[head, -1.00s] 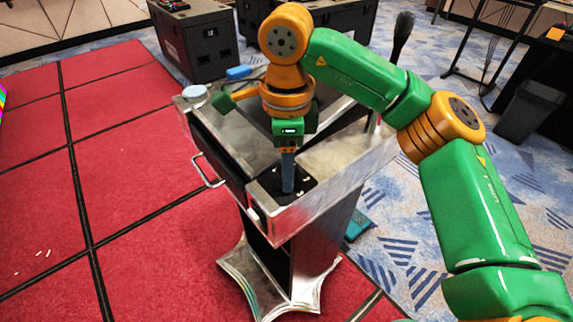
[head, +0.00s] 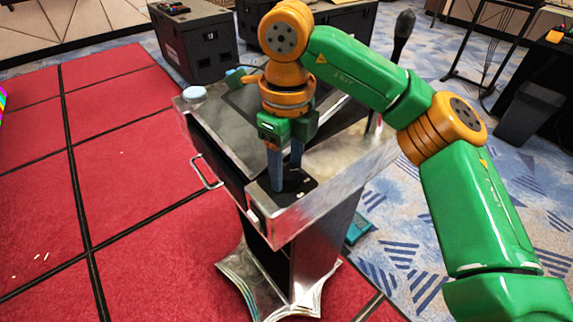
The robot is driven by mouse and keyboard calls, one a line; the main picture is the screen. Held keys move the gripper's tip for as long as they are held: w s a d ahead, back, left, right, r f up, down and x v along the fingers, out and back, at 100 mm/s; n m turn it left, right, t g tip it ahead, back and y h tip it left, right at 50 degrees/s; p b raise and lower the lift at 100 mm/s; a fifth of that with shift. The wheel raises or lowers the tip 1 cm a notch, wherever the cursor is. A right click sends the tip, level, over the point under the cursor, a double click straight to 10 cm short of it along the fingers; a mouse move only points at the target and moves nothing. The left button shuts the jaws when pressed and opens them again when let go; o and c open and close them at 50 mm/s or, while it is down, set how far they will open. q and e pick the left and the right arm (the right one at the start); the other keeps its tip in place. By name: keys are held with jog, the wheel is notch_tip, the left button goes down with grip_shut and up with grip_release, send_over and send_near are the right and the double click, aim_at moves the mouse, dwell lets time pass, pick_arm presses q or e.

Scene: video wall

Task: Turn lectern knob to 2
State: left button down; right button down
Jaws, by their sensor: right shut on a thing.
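The silver lectern (head: 340,168) stands on the floor in the middle of the view. A black knob panel (head: 258,193) with small white marks lies on its near left corner. My right gripper (head: 285,186) points straight down onto this panel, its two blue-grey fingers side by side. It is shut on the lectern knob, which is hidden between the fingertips. The knob's pointer and the number it faces cannot be made out. My left gripper is not in view.
A drawer handle (head: 207,172) sticks out of the lectern's left side. A pale blue round object (head: 194,92) sits on its far left corner. A microphone (head: 402,32) rises behind the lectern. Black cases (head: 195,42) stand behind.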

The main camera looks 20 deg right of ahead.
aim_at(287, 171)
dwell(0.5)
jog(key=shift+c, duration=1.3)
grip_release()
notch_tip(287, 171, up, 6)
jog(key=shift+r+p, duration=0.2)
jog(key=shift+p, duration=0.8)
jog(key=shift+s+r, duration=0.1)
jog(key=shift+r, duration=0.3)
jog(key=shift+d+f, duration=0.1)
